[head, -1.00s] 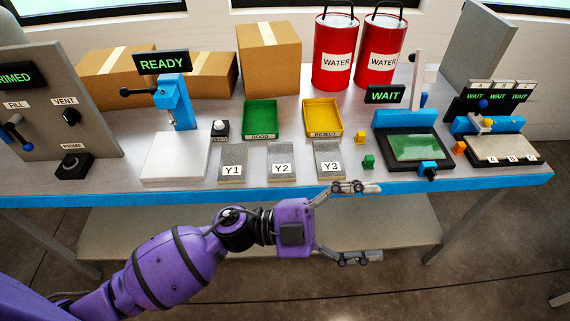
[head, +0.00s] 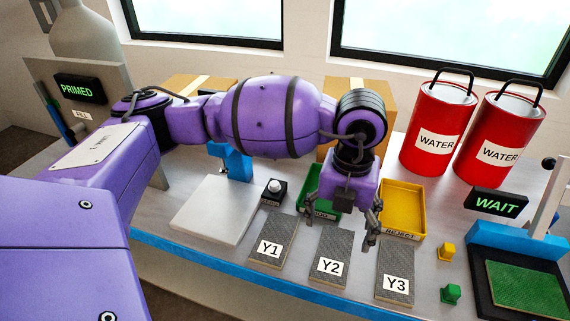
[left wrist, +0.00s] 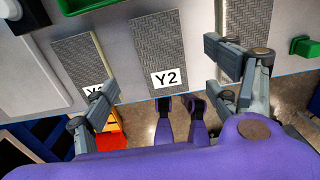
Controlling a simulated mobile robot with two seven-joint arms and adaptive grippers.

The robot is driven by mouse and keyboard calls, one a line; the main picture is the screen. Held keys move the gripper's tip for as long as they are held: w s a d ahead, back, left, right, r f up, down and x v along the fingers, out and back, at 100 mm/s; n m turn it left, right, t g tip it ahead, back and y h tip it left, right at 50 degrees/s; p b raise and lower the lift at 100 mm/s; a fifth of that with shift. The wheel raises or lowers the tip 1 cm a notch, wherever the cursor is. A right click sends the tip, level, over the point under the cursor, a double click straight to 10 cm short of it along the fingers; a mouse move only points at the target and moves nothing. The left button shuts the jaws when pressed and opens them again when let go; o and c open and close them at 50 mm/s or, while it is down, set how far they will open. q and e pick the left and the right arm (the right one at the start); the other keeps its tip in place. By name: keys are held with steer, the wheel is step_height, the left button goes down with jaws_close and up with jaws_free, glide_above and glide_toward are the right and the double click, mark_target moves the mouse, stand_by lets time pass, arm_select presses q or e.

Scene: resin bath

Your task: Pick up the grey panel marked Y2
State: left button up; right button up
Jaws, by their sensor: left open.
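The grey panel marked Y2 (head: 331,248) lies flat on the bench between panel Y1 (head: 275,235) and panel Y3 (head: 396,268). Its white label faces the bench's front edge. My left gripper (head: 341,228) is open and empty, pointing down above the bench, just over the far end of Y2. In the left wrist view, Y2 (left wrist: 157,45) lies between the two open fingers (left wrist: 160,78), not touched as far as I can see. The left finger partly covers the label of Y1 (left wrist: 83,55) there, and the right finger partly covers Y3 (left wrist: 250,18). My right gripper is not in view.
A green tray (head: 317,205) and a yellow tray (head: 402,205) stand behind the panels. A white plate (head: 213,210) lies left of Y1. Small yellow (head: 447,251) and green (head: 451,293) pieces sit right of Y3. Red water buckets (head: 437,125) stand at the back.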

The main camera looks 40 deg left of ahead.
mark_target(334, 252)
arm_select(q)
steer(key=shift+s+f, duration=0.25)
steer(key=shift+f, duration=0.3)
steer(key=shift+s+f, duration=0.2)
steer(key=shift+f, duration=0.7)
steer(key=f, duration=0.4)
steer(key=shift+w+d+f, duration=0.1)
steer(key=shift+d+f, duration=0.1)
steer(key=shift+f, duration=0.1)
arm_select(e)
steer(key=s, duration=0.2)
steer(key=shift+s+d+f, duration=0.25)
steer(key=shift+s+f, duration=0.05)
steer(key=shift+s, duration=0.1)
arm_select(q)
steer(key=shift+c, duration=0.3)
steer(key=shift+r, duration=0.1)
steer(key=c, duration=1.2)
arm_select(e)
steer(key=shift+s+f+g, duration=0.25)
steer(key=shift+s+g, duration=0.05)
steer(key=shift+s, duration=0.1)
